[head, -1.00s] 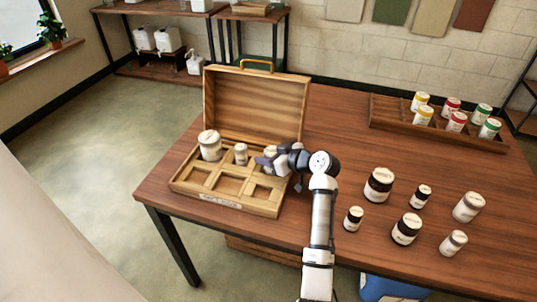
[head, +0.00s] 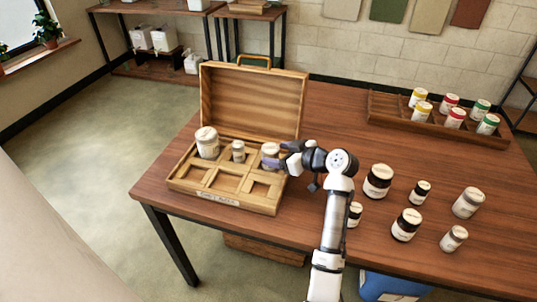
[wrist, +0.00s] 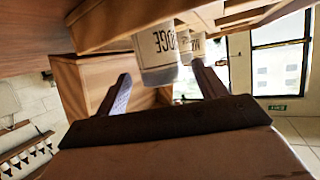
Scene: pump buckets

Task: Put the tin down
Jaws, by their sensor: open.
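The wooden case (head: 232,203) stands with its lid up on the left of the table. A white tin (head: 269,150) is upright in its back right compartment. The wrist view, which looks upside down, shows a pale tin with dark lettering (wrist: 157,48) in front of my fingers. My gripper (head: 286,156) is just to the right of the tin in the head view. Its two fingers are spread in the wrist view (wrist: 163,84), with nothing clasped between them. Two other white tins, a large one (head: 207,142) and a small one (head: 238,151), stand in the back left and back middle compartments.
The three front compartments of the case are empty. Dark jars (head: 378,181) and white jars (head: 468,203) stand on the table right of my arm. A wooden rack (head: 440,129) with several colour-lidded jars is at the back right. The table behind my gripper is clear.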

